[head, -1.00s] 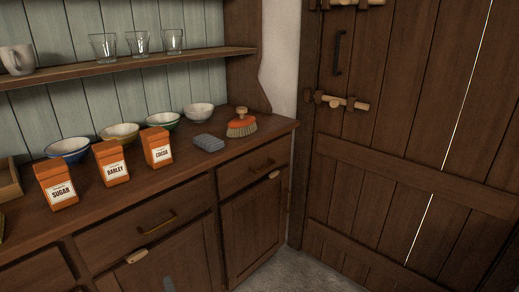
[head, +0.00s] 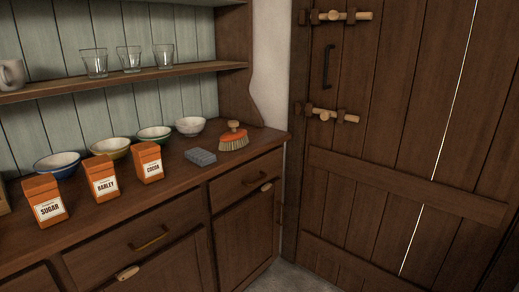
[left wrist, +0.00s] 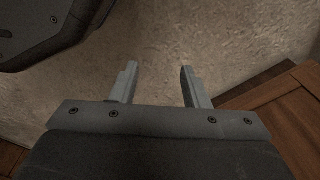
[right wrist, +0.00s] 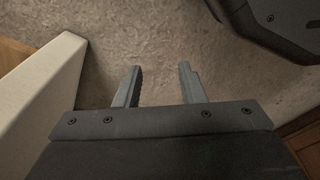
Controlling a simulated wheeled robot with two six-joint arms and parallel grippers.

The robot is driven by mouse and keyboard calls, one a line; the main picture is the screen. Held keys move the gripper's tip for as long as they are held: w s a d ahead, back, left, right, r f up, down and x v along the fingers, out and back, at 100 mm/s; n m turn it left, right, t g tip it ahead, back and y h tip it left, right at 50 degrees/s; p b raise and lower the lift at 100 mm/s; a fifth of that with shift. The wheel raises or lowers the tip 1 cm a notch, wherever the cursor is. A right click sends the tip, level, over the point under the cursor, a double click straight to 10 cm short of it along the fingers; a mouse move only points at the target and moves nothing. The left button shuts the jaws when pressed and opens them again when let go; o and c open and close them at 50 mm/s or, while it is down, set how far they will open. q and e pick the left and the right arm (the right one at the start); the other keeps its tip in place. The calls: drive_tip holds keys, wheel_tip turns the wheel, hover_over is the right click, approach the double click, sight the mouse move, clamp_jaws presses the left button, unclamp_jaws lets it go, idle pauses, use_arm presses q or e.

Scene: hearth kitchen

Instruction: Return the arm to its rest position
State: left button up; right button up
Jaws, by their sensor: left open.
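My left gripper (left wrist: 158,85) shows in the left wrist view with its two fingers apart and nothing between them, above a bare grey floor. My right gripper (right wrist: 158,86) shows in the right wrist view, also with fingers apart and empty above the floor. Neither arm shows in the head view.
A wooden dresser (head: 190,222) holds orange boxes marked sugar (head: 45,201), barley (head: 102,178) and cocoa (head: 149,162), several bowls, a grey folded cloth (head: 201,157) and a brush (head: 233,138). A plank door (head: 400,140) stands right. A pale panel (right wrist: 38,95) is left of my right gripper.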

use_arm(q)
drive_tip(key=s+a+r+p, duration=0.1)
drive_tip(key=s+r+p, duration=0.2)
drive_tip(key=s+p, duration=0.5)
drive_tip(key=p, duration=0.6)
drive_tip(key=shift+s+a+r+m, duration=0.15)
drive_tip(key=shift+s+r+m, duration=0.1)
drive_tip(key=shift+r+m, duration=0.05)
use_arm(e)
drive_tip(key=s+d+r, duration=0.1)
drive_tip(key=s+r, duration=0.2)
drive_tip(key=s, duration=0.6)
drive_tip(key=shift+s+d+r+n, duration=0.2)
drive_tip(key=shift+d+r+n, duration=0.05)
drive_tip(key=shift+d+n, duration=0.1)
